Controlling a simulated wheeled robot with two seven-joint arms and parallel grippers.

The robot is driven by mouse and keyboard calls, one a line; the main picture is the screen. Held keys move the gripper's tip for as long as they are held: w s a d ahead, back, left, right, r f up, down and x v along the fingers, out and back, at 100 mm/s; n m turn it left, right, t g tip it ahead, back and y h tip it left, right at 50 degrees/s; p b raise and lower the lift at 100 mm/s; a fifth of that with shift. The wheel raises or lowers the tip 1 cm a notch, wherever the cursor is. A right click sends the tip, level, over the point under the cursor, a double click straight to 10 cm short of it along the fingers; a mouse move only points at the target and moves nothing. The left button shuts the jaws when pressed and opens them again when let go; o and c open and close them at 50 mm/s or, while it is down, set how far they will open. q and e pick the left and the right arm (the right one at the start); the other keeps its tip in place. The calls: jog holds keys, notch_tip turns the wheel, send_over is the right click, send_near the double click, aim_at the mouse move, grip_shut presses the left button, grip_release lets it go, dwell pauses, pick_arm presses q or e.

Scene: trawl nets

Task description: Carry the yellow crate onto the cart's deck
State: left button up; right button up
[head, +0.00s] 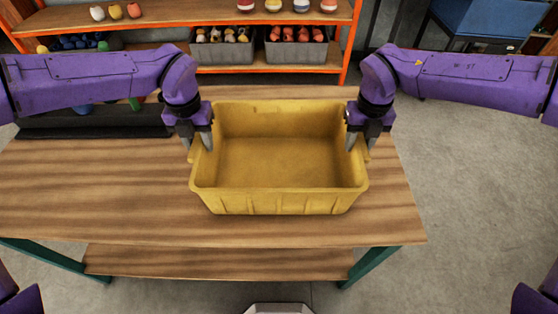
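The yellow crate (279,203) is empty and stands upright on the wooden table (100,205). My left gripper (200,142) is at the crate's left side wall, with its fingers pointing down around the rim. My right gripper (360,143) is at the crate's right side wall in the same way. The fingers look close to the wall on both sides, but whether they are closed on it is not clear. No cart or deck is recognisable in this view.
A black tray-like thing (90,128) lies at the table's back left, partly behind my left arm. Behind the table stands an orange-framed shelf (180,14) with grey bins (225,52) and coloured floats. A blue box (480,28) stands at the back right. The floor to the right is clear.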

pick_arm(q)
grip_shut()
pick_arm(e)
grip_shut()
pick_arm(q)
jog(key=shift+d, duration=0.1)
pick_arm(e)
jog(key=shift+a, duration=0.1)
